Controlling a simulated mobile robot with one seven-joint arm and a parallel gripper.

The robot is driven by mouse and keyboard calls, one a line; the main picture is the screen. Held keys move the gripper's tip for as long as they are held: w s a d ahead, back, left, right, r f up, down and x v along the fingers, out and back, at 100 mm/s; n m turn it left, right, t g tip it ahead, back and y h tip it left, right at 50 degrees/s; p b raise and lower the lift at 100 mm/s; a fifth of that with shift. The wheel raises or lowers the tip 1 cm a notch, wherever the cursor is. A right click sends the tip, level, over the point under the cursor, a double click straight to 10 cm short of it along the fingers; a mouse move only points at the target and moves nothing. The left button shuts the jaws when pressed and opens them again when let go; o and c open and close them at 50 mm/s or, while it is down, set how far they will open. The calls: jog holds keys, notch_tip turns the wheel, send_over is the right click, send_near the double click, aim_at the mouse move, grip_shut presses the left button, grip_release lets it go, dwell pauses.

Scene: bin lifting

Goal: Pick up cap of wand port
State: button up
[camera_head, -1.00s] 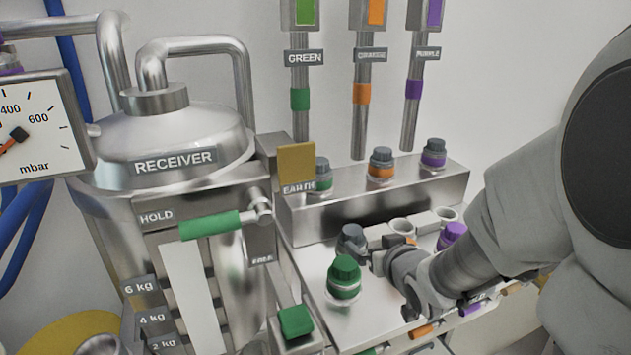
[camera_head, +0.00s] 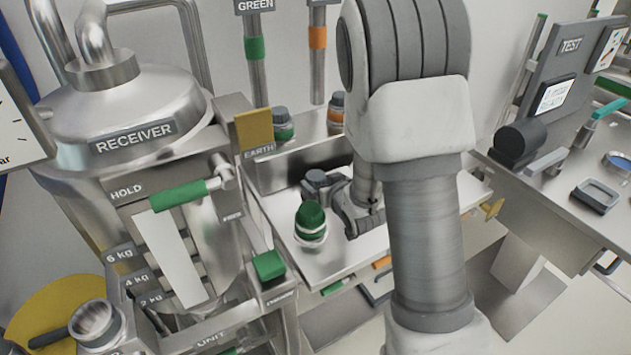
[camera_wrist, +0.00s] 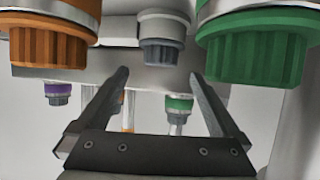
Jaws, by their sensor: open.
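A dark grey ribbed cap (camera_head: 316,178) stands on the metal bench behind a green cap (camera_head: 311,217). No label naming the wand port is readable. In the wrist view the grey cap (camera_wrist: 163,52) on its pale fitting appears ahead, between and beyond the fingertips. My gripper (camera_wrist: 160,76) is open with nothing between its fingers. In the head view my gripper (camera_head: 345,196) is low over the bench, just right of the grey cap, and partly hidden by its own wrist. I cannot tell whether it touches anything there.
In the wrist view an orange cap (camera_wrist: 50,45) and the green cap (camera_wrist: 257,50) flank the grey one closely. A raised metal block behind carries green (camera_head: 283,125) and orange (camera_head: 336,110) fittings. The RECEIVER vessel (camera_head: 135,125) stands left, a test bench (camera_head: 570,205) right.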

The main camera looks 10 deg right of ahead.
aim_at(318, 179)
jog(key=shift+x, duration=3.5)
jog(key=shift+s+f, duration=0.2)
grip_shut()
